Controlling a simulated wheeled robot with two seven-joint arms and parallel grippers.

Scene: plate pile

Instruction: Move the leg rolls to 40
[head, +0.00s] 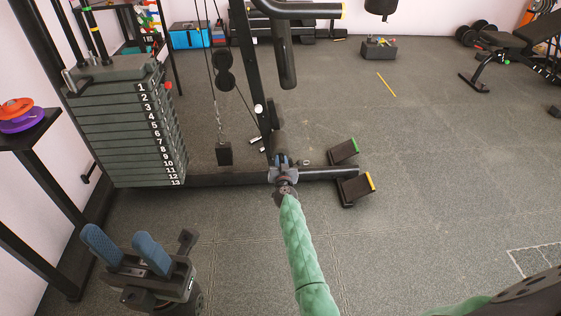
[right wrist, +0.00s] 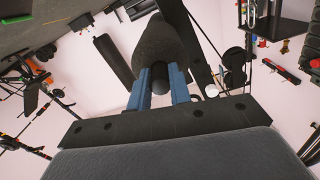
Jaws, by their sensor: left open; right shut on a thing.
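A dark, padded leg roll (head: 278,142) is on the black frame of the weight machine in the middle of the head view. It looms large in the right wrist view (right wrist: 168,48). My right gripper (head: 284,172) is at its near end. Its blue fingers (right wrist: 161,82) are shut on a dark, rounded end piece below the padding. What they hide of that piece I cannot see. My left gripper (head: 130,254) is open and empty at the lower left, apart from the machine. I cannot make out a mark reading 40 in either view.
A weight stack (head: 125,125) numbered 1 to 13 stands at the left, with a red pin (head: 168,86). A black base beam (head: 225,180) runs along the floor. Two dark blocks (head: 344,151) are right of my right gripper. The floor (head: 440,170) at right is mostly clear.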

